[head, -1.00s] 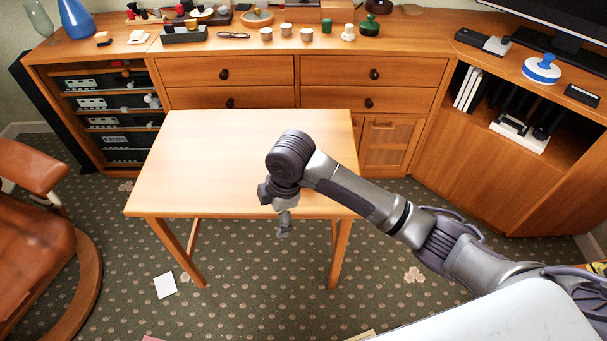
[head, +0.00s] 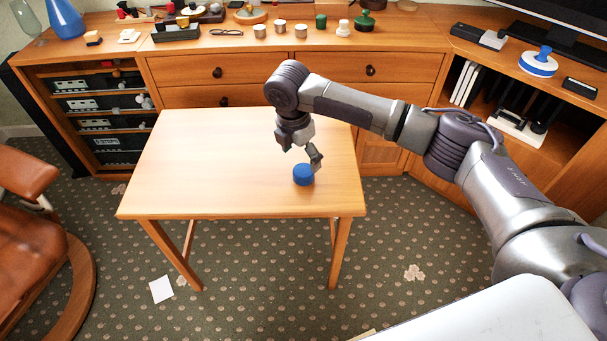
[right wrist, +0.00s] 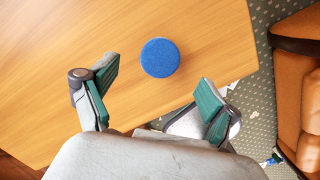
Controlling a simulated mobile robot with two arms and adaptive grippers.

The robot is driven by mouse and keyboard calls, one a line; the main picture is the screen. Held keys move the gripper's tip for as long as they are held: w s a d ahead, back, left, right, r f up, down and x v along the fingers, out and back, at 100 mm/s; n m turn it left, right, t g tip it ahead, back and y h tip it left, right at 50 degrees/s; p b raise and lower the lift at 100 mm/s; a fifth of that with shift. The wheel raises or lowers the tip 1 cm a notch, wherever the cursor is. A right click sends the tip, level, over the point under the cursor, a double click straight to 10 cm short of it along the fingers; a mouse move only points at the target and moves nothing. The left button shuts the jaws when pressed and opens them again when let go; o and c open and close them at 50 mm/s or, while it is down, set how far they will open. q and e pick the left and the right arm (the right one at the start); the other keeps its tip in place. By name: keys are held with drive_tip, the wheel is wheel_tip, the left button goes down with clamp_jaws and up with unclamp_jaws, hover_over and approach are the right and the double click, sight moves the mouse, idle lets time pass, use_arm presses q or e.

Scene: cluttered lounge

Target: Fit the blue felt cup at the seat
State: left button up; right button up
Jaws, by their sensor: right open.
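The blue felt cup (head: 303,175) stands alone on the small wooden table (head: 190,165), near its front right part. In the right wrist view the cup (right wrist: 160,57) shows as a round blue disc on the wood, ahead of and between the finger lines. My right gripper (head: 302,152) is open and empty, just behind and above the cup in the head view. The cup is clear of both fingers in the right wrist view. I cannot tell which spot is the seat. My left gripper is not in view.
The sideboard (head: 200,68) behind the table holds several small cups, glasses and a blue vase (head: 66,18). A brown leather chair (head: 25,250) stands at the left. A blue-and-white round object (head: 538,63) sits at the right. Most of the tabletop is bare.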

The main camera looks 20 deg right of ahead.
sight(304, 170)
drive_tip(key=shift+w+d+f+b, duration=0.15)
drive_tip(key=shift+f+b, duration=0.1)
drive_tip(key=shift+f, duration=0.8)
drive_tip(key=shift+s+d+f+b, duration=0.1)
drive_tip(key=shift+f+b, duration=0.1)
drive_tip(key=shift+f, duration=0.8)
drive_tip(key=shift+w+d+f+b, duration=0.15)
drive_tip(key=shift+f+b, duration=0.1)
drive_tip(key=shift+f, duration=0.8)
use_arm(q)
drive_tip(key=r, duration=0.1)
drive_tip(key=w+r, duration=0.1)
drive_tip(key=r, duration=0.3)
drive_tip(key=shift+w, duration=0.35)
use_arm(e)
drive_tip(key=c, duration=0.9)
